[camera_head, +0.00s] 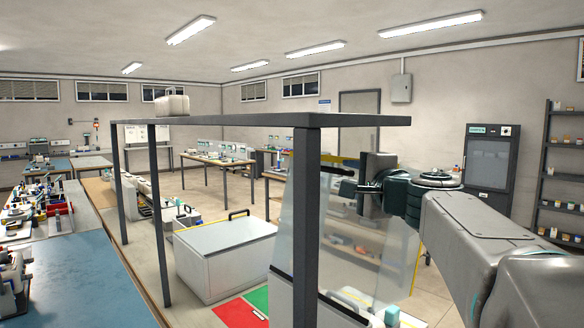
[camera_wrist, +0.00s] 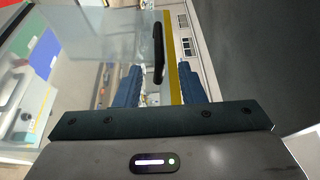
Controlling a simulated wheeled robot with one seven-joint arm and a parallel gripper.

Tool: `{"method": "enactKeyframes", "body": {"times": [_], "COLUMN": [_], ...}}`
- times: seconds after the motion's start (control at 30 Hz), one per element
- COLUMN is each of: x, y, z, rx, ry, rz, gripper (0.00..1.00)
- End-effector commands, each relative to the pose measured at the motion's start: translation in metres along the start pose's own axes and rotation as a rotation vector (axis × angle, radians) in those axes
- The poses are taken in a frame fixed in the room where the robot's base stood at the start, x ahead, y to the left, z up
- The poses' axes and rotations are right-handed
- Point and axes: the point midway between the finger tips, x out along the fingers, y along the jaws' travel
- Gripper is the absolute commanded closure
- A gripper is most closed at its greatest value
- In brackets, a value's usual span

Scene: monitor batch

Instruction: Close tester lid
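The tester lid is a clear panel (camera_head: 385,235) with a yellow edge, standing raised and tilted in the head view. It also shows in the wrist view as a clear sheet (camera_wrist: 90,30) with a yellow strip and a black handle (camera_wrist: 158,52). My gripper (camera_head: 350,188) is at the lid's upper part in the head view. In the wrist view its two blue fingers (camera_wrist: 160,85) are apart, with the handle and yellow edge appearing between or just beyond them. Contact cannot be told. The tester's body is partly hidden behind a dark post.
A dark-framed stand with a flat top (camera_head: 255,119) and posts (camera_head: 305,220) rises close to my arm and the lid. A white box with a dark handle (camera_head: 225,262) stands left of it. Red and green mats (camera_head: 240,315) lie in front. A cluttered blue bench (camera_head: 80,285) is at left.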

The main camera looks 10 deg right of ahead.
Motion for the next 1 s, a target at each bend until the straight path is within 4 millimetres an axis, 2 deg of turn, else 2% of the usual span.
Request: {"method": "enactKeyframes", "body": {"times": [0.3, 0.5, 0.7, 1.0], "x": [0.064, 0.096, 0.113, 0.117], "y": [0.000, 0.000, 0.000, 0.001], "z": [-0.001, 0.001, 0.002, 0.002], "rx": [0.003, 0.001, 0.000, 0.000], "ry": [-0.001, -0.004, -0.004, -0.004], "rz": [0.004, 0.003, 0.002, 0.002], "gripper": [0.64, 0.64, 0.64, 0.64]}}
